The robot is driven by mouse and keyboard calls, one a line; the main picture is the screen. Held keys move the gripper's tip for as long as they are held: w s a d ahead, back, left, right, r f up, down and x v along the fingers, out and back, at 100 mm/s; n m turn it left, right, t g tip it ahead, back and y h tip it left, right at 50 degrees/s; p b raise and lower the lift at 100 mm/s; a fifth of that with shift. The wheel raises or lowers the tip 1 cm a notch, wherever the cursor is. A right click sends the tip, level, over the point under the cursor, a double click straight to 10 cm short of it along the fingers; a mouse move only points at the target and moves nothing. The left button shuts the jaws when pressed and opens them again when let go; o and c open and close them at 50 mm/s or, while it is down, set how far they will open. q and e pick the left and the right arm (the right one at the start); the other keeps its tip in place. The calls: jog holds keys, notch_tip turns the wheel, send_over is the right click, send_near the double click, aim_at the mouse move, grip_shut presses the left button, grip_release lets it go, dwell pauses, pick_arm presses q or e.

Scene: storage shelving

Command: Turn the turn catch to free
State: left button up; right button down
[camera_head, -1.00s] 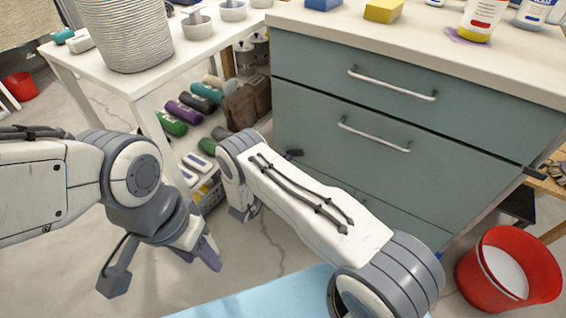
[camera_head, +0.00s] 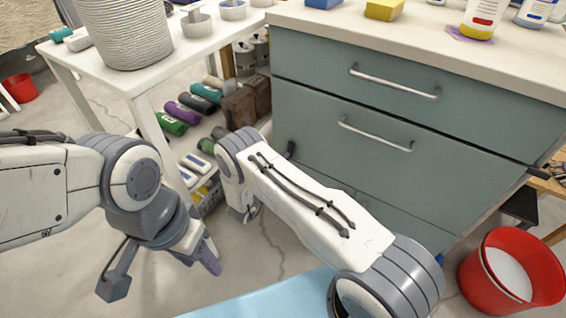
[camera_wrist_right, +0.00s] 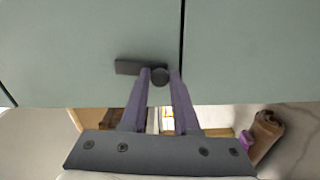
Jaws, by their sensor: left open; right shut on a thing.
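The turn catch (camera_head: 290,149) is a small dark bar on the lower part of the teal drawer front. In the right wrist view, its bar (camera_wrist_right: 130,67) points left, away from the dark seam, and its round hub is between the purple fingertips. My right gripper (camera_wrist_right: 160,80) is shut on the turn catch at that hub. In the head view the right forearm and wrist hide its fingers. My left gripper (camera_head: 162,272) is open and empty over the floor, well left of the catch.
The drawer cabinet (camera_head: 390,115) has long metal handles. A white shelf table (camera_head: 145,115) with rolls and a ribbed pot (camera_head: 122,35) stands on the left. A red bucket (camera_head: 510,270) stands at the lower right. A light blue surface (camera_head: 270,298) is at the bottom.

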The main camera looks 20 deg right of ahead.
jog(key=shift+n, duration=0.6)
jog(key=c, duration=0.7)
grip_release()
jog(key=shift+o, duration=0.2)
jog(key=p+v, duration=0.2)
jog(key=v, duration=0.8)
jog(key=shift+a, duration=0.2)
jog(key=shift+s, duration=0.15)
